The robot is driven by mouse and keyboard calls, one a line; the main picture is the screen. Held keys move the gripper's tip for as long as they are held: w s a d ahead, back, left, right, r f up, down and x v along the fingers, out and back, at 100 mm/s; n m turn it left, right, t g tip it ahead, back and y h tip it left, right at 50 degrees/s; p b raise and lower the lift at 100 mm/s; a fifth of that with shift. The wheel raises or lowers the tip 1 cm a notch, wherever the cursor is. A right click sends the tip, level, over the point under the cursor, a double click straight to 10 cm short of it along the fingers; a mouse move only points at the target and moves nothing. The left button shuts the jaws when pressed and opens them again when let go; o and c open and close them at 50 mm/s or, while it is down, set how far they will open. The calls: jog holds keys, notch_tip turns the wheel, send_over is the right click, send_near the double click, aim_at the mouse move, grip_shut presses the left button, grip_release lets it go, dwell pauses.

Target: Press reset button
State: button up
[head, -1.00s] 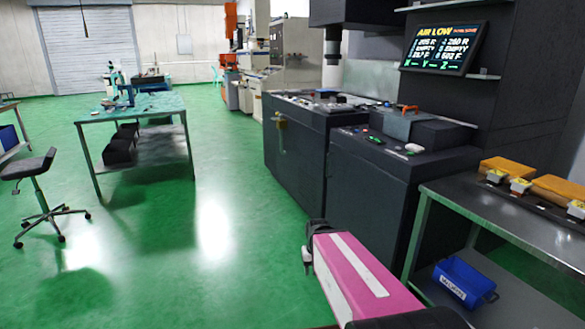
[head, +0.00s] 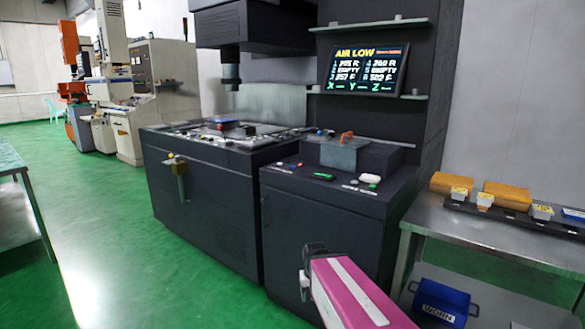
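The dark machine stands ahead, with a control ledge (head: 345,199) on its front right cabinet. On the ledge are a green button or block (head: 323,176), a white rounded piece (head: 370,179) and small red and dark pieces. Their labels are too small to read, so I cannot tell which is the reset button. The screen (head: 363,70) above reads "AIR LOW". My gripper (head: 305,273) is at the lower middle, in front of the cabinet and below the ledge, touching no button. Its fingers are small and seen from behind, so their opening is unclear.
A metal bench (head: 490,228) at the right holds orange blocks (head: 507,195) and small tubs. A blue bin marked "WORN" (head: 440,302) is beneath it. The green floor (head: 110,225) left of the machine is clear.

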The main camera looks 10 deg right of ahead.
grip_shut()
dwell(1.8)
